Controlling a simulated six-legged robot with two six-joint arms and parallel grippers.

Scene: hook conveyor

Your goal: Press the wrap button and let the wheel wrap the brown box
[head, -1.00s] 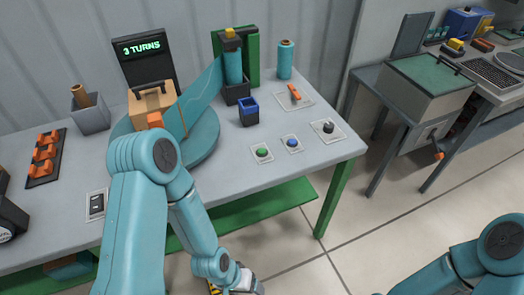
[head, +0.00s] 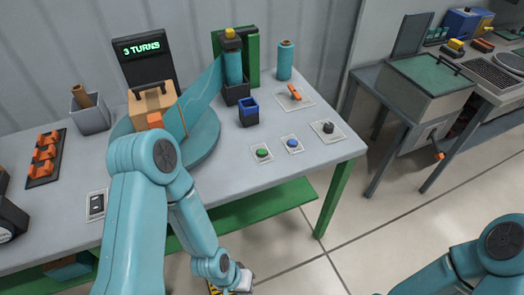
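The brown box (head: 153,104) stands on the round blue wheel (head: 205,146) at the back left of the table. A sheet of blue film (head: 200,97) stretches from a film roll (head: 233,66) to the box's right side. A green button (head: 262,153) and a blue button (head: 292,144) sit on small plates near the table's front right; no label shows which is the wrap button. My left arm covers the wheel's front left, and its wrist is at the bottom edge, below the table front.
A display (head: 143,49) reads "3 TURNS". A black knob (head: 328,127), an orange lever (head: 294,92), a blue open holder (head: 248,111) and a spare roll (head: 285,60) stand on the right. An orange-block rack (head: 45,158) is at left.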

